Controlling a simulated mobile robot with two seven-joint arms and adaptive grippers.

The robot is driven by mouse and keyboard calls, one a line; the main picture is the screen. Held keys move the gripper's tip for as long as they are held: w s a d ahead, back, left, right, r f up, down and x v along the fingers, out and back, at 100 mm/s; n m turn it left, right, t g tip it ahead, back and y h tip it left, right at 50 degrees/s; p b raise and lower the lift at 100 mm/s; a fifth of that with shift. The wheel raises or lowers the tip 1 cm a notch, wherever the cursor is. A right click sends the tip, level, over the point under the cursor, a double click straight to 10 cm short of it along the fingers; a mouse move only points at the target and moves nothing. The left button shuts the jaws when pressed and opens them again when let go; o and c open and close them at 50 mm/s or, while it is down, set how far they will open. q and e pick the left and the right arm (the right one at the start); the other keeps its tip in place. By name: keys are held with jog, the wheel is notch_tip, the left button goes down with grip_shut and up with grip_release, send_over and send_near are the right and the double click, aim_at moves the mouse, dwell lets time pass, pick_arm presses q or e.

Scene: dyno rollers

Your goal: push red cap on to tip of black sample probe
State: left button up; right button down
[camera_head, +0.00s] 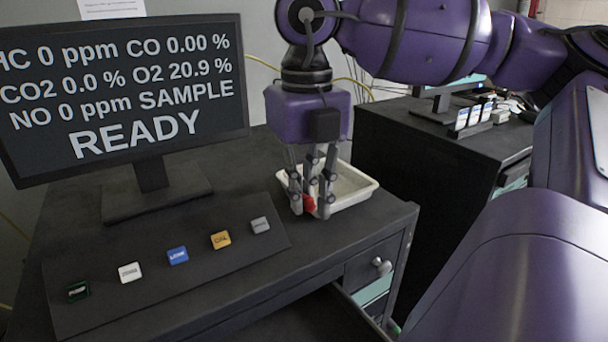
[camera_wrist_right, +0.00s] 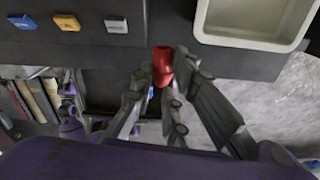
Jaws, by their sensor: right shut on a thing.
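The red cap (camera_head: 309,203) is between the fingertips of my right gripper (camera_head: 311,200), low at the front left of the white tray in the head view. In the right wrist view the red cap (camera_wrist_right: 162,66) stands out between the fingers of the right gripper (camera_wrist_right: 161,75), which is shut on it. I cannot tell whether the cap touches the table top. The black sample probe is not visible in either view.
A white tray (camera_head: 364,181) sits close behind and right of the right gripper. A monitor (camera_head: 150,178) reading READY stands at the left. A sloped panel (camera_head: 200,275) with several coloured buttons lies in front of it. A cabinet drawer (camera_head: 374,266) with a knob is below.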

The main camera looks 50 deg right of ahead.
aim_at(306, 245)
jog(key=shift+w+d, duration=0.15)
jog(key=shift+s+a+f, duration=0.1)
jog(key=shift+s+f, duration=0.05)
jog(key=shift+f, duration=0.35)
jog(key=shift+s+a+f, duration=0.1)
jog(key=shift+f, duration=0.35)
jog(key=shift+w+d+f, duration=0.1)
jog(key=shift+f, duration=2.35)
